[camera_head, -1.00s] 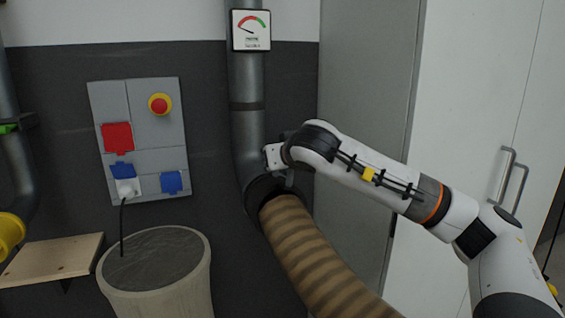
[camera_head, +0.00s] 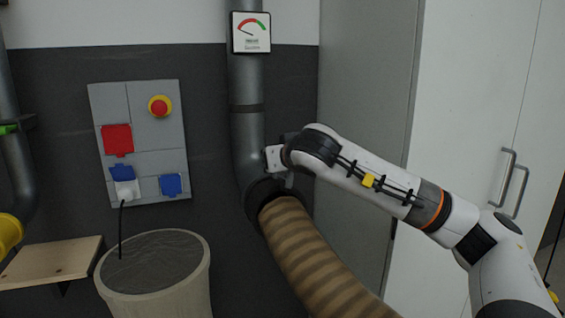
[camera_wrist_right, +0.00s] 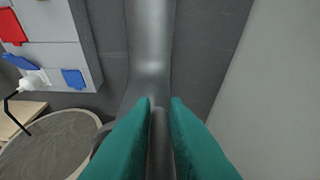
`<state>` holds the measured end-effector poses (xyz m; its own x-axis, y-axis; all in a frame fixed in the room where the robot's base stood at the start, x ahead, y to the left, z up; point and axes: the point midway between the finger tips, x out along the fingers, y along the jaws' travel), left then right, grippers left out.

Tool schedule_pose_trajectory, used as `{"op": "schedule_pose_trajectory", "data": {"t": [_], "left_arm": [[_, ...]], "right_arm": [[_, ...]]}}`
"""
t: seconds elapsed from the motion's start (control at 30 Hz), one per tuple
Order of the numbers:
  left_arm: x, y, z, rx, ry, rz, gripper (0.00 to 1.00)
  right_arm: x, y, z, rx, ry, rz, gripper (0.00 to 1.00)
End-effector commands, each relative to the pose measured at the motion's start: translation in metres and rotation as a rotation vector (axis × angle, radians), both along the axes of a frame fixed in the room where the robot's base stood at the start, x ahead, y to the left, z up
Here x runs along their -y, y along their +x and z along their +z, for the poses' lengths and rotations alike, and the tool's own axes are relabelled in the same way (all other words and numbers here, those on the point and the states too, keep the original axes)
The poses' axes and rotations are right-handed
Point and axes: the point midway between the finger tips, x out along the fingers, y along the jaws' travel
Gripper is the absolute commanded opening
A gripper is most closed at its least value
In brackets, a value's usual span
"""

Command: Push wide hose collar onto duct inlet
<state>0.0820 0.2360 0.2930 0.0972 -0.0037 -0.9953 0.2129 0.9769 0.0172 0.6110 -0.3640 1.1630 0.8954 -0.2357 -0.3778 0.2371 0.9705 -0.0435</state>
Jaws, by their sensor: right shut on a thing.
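The brown striped hose (camera_head: 318,262) rises from the bottom edge to the lower end of the grey duct (camera_head: 247,135). Its wide dark collar (camera_head: 254,205) is at the duct's bent lower end; how far it sits over the inlet cannot be told. My right gripper (camera_head: 277,178) is at the collar, largely hidden behind its own wrist. In the right wrist view its teal fingers (camera_wrist_right: 160,110) are close together on a dark edge, with the duct (camera_wrist_right: 150,45) just beyond. My left gripper is not in view.
A pressure gauge (camera_head: 250,32) hangs on the duct. A socket panel (camera_head: 140,140) with a red button is on the wall at left. A round bin (camera_head: 155,275) and a wooden shelf (camera_head: 50,260) stand below it. A white cabinet (camera_head: 470,120) is at right.

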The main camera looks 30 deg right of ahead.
Motion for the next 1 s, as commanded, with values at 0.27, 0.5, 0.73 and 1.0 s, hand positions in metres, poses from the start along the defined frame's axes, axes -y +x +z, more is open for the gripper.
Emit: {"op": "schedule_pose_trajectory", "data": {"t": [0.27,0.5,0.73,1.0], "left_arm": [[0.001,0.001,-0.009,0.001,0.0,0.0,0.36],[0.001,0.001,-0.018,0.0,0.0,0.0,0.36],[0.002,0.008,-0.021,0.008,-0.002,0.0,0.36],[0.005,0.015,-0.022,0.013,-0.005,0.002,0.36]], "right_arm": [[0.001,0.003,-0.001,0.03,-0.006,-0.004,0.0],[0.003,0.003,-0.003,0.051,-0.012,-0.008,0.0],[0.002,0.004,-0.005,0.061,-0.014,-0.005,0.0],[0.001,0.004,-0.006,0.073,-0.017,-0.003,0.0]]}}
